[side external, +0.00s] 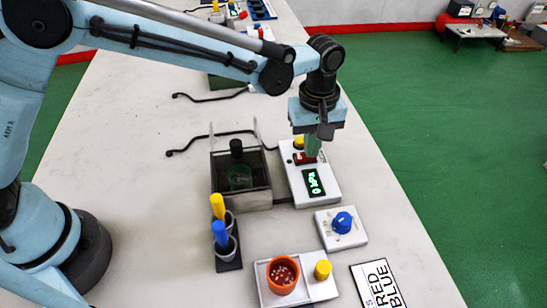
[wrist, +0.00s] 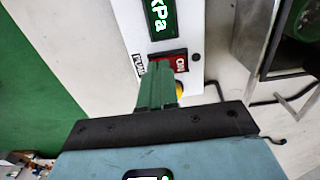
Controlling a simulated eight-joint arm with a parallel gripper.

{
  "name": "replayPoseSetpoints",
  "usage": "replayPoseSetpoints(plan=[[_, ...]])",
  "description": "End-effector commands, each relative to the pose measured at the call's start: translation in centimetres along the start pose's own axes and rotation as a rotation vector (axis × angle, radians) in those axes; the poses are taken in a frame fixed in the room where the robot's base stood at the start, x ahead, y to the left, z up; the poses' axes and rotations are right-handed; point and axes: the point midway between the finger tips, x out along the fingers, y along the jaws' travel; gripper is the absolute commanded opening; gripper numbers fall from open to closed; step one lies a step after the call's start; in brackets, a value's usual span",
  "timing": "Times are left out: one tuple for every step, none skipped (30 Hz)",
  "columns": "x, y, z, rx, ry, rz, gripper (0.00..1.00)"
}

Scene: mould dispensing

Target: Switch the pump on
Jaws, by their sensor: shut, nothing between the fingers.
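The white pump box (side external: 325,190) stands right of the middle in the side view, with a lit green display (side external: 314,182) that appears to read 0 kPa. Its red rocker switch (wrist: 181,61) shows lettering that looks like ON, beside a PUMP label (wrist: 138,65). My gripper (side external: 312,153) is shut and empty, pointing down at the switch. In the wrist view the closed fingertips (wrist: 160,68) cover part of the switch. I cannot tell whether they touch it. A yellow button (side external: 298,141) sits on the box behind the switch, partly hidden by the gripper.
An open chamber (side external: 241,196) with a green cup stands left of the box. A blue knob unit (side external: 342,227), an orange cup (side external: 282,274), a yellow-capped piece (side external: 322,269) and a holder with blue and yellow tools (side external: 229,262) stand in front. A RED BLUE card (side external: 379,287) lies front right.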

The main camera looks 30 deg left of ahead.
Motion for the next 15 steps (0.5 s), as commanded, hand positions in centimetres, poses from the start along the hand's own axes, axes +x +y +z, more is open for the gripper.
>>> replayPoseSetpoints(plan=[[-0.01,0.0,0.0,0.0,0.0,0.0,0.0],[-0.02,0.0,0.0,0.0,0.0,0.0,0.0],[-0.01,0.01,0.0,0.0,0.0,0.0,0.0],[0.04,0.03,0.0,0.0,0.0,0.0,0.0],[0.15,0.07,0.0,0.0,0.0,0.0,0.0],[0.38,0.16,0.0,0.0,0.0,0.0,0.0],[0.36,0.15,0.0,0.0,0.0,0.0,0.0],[0.34,0.14,0.0,0.0,0.0,0.0,0.0],[0.36,0.13,0.0,0.0,0.0,0.0,0.0],[0.37,0.13,0.0,0.0,0.0,0.0,0.0],[0.38,0.13,0.0,0.0,0.0,0.0,0.0],[0.39,0.13,0.0,0.0,0.0,0.0,0.0],[0.39,0.12,0.01,0.0,0.0,0.0,0.0],[0.39,0.09,0.01,0.0,0.0,0.0,0.0],[0.39,0.05,0.01,0.0,0.0,0.0,0.0]])
